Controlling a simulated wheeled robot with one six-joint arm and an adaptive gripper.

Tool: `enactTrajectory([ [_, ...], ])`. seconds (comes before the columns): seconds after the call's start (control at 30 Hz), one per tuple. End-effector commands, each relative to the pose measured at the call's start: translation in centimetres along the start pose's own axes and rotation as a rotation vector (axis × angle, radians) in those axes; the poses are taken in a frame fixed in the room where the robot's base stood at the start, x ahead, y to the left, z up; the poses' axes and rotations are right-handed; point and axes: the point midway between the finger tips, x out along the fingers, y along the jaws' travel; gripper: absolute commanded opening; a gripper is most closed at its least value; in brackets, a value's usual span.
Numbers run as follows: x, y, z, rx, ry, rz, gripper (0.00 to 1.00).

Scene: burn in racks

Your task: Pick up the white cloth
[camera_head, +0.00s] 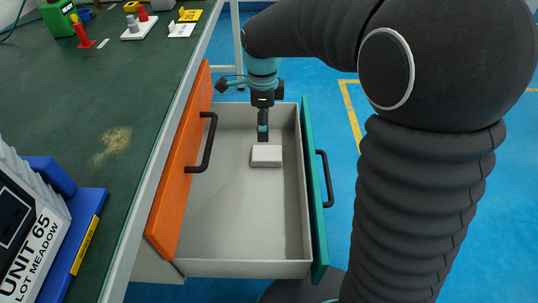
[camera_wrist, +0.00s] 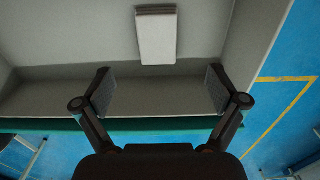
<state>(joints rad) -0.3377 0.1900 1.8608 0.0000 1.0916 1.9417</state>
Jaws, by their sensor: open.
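The white cloth (camera_head: 266,155) is a small folded rectangular stack lying on the floor of an open drawer (camera_head: 225,205). It also shows in the wrist view (camera_wrist: 157,38) at the top centre, with its folded edge at the top. My gripper (camera_head: 263,133) is over the drawer, at the far side of the cloth in the head view. In the wrist view my gripper (camera_wrist: 160,90) has its two fingers spread wide with nothing between them. The cloth lies beyond the fingertips, about centred between them. I cannot tell the height of the fingertips above the drawer floor.
The drawer has an orange panel (camera_head: 182,165) on the left and a teal panel (camera_head: 314,190) on the right, each with a black handle. A green-topped bench (camera_head: 100,90) stands at left, with a blue rack of units (camera_head: 75,225). The drawer's near part is empty.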

Motion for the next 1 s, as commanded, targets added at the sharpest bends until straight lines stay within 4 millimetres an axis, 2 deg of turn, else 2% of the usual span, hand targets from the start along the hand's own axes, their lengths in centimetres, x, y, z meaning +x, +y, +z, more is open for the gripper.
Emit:
enactTrajectory([
  [0.03, 1.1, 0.1, -0.1, 0.0, 0.002, 0.004, 0.96],
  [0.2, 3.8, 0.0, -0.1, 0.001, 0.001, 0.003, 0.96],
  [0.47, 5.4, 0.1, -0.2, 0.001, 0.0, 0.0, 0.96],
  [0.8, 9.7, 0.5, -0.7, 0.001, 0.001, 0.002, 0.96],
  [1.0, 10.2, 0.4, -0.7, 0.001, 0.0, -0.001, 0.96],
])
